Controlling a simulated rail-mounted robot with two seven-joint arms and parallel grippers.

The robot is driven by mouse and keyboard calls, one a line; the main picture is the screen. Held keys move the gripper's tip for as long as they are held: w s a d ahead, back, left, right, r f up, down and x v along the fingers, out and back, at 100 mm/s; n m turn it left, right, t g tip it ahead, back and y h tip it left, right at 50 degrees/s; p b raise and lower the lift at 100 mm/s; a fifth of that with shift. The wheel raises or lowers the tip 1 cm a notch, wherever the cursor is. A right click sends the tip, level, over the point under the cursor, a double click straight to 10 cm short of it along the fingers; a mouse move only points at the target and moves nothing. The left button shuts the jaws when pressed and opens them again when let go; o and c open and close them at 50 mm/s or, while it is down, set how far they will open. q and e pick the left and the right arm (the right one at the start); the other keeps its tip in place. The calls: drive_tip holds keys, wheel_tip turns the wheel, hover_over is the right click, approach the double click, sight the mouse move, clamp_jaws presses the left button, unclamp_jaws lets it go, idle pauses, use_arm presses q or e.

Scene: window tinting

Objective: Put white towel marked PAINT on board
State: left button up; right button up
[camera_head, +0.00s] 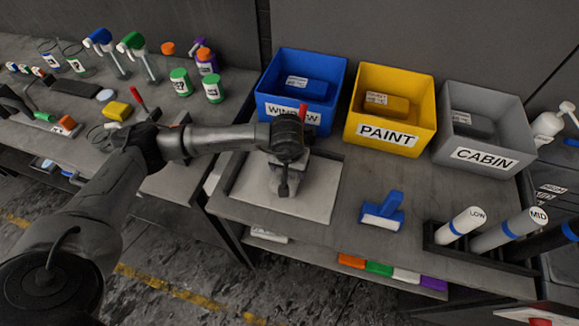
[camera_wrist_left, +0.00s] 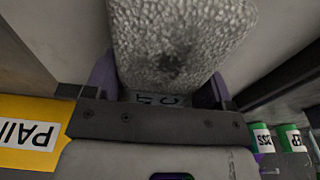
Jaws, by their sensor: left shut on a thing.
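A whitish, rough-textured towel (camera_wrist_left: 185,40) fills the top middle of the left wrist view. A label (camera_wrist_left: 158,98) on it is partly hidden by my gripper, and its word cannot be read. My left gripper (camera_wrist_left: 160,78) is shut on the towel, with a purple finger at each side. In the head view my left gripper (camera_head: 287,178) points down over the pale flat board (camera_head: 324,197) on the middle bench, and the towel is mostly hidden beneath my wrist. Whether the towel touches the board cannot be told. My right gripper is not in view.
Behind the board stand a blue WINDOW bin (camera_head: 335,85), a yellow PAINT bin (camera_head: 420,115) and a grey CABIN bin (camera_head: 510,130). A blue squeegee-like tool (camera_head: 383,211) lies to the right. Bottles and tools crowd the left bench.

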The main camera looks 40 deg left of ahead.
use_arm(q)
drive_tip(key=shift+f, duration=0.15)
drive_tip(key=o, duration=1)
drive_tip(key=shift+o, duration=0.2)
drive_tip(key=shift+r, duration=0.25)
drive_tip(key=r, duration=0.7)
drive_tip(key=s+r+p, duration=0.1)
drive_tip(key=r, duration=0.2)
drive_tip(key=shift+d+r, duration=0.15)
drive_tip(key=shift+d, duration=0.1)
drive_tip(key=shift+s+r, duration=0.1)
drive_tip(key=shift+r, duration=0.65)
